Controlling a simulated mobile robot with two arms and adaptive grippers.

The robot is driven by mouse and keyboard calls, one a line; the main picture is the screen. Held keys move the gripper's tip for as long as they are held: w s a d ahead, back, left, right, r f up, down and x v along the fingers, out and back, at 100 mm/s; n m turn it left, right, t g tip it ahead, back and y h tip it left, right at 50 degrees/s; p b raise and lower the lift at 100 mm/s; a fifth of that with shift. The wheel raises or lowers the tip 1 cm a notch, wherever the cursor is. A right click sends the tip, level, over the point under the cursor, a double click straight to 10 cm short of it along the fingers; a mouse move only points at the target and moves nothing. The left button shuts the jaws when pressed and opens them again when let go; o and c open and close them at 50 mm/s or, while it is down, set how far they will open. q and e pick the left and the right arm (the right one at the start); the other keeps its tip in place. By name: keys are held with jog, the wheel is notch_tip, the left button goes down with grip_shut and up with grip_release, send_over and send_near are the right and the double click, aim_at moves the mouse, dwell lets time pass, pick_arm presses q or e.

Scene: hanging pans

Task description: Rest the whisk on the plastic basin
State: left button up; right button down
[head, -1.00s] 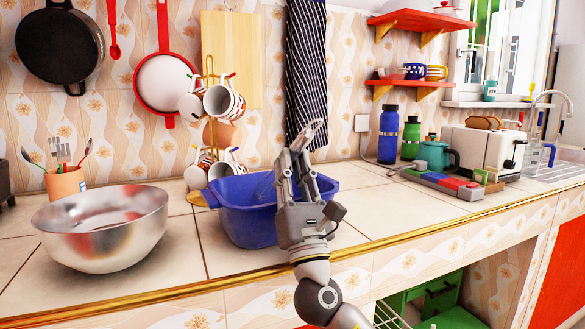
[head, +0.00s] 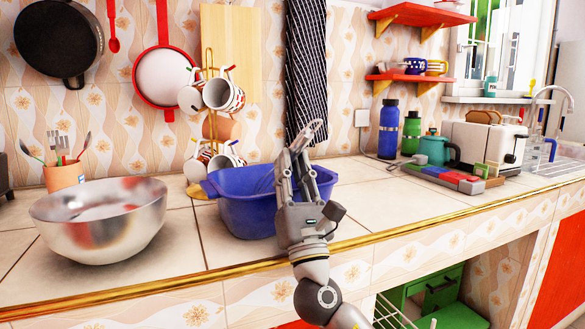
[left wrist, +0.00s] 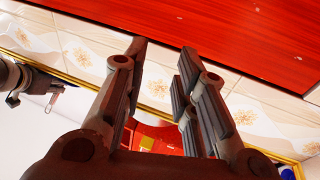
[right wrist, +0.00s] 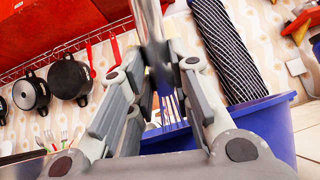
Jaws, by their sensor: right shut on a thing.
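The blue plastic basin (head: 232,212) stands on the tiled counter near its front edge; its rim also shows in the right wrist view (right wrist: 268,128). My right gripper (head: 298,158) is in front of the basin's right part in the head view and hides some of it. It is shut on the metal whisk (right wrist: 153,28), whose handle end sticks up past the fingertips (head: 313,132). The whisk's wires point down toward the basin; I cannot tell whether they touch it. My left gripper (left wrist: 163,50) is open and empty, seen only in the left wrist view.
A steel bowl (head: 100,235) stands left of the basin. A mug rack (head: 210,100) stands behind it, with a striped cloth (head: 307,70) on the wall. Bottles, a teapot (head: 433,149) and a toaster (head: 488,145) are at the right. Counter right of the basin is clear.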

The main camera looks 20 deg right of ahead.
jog(key=c, duration=1.2)
grip_release()
jog(key=shift+c, duration=0.2)
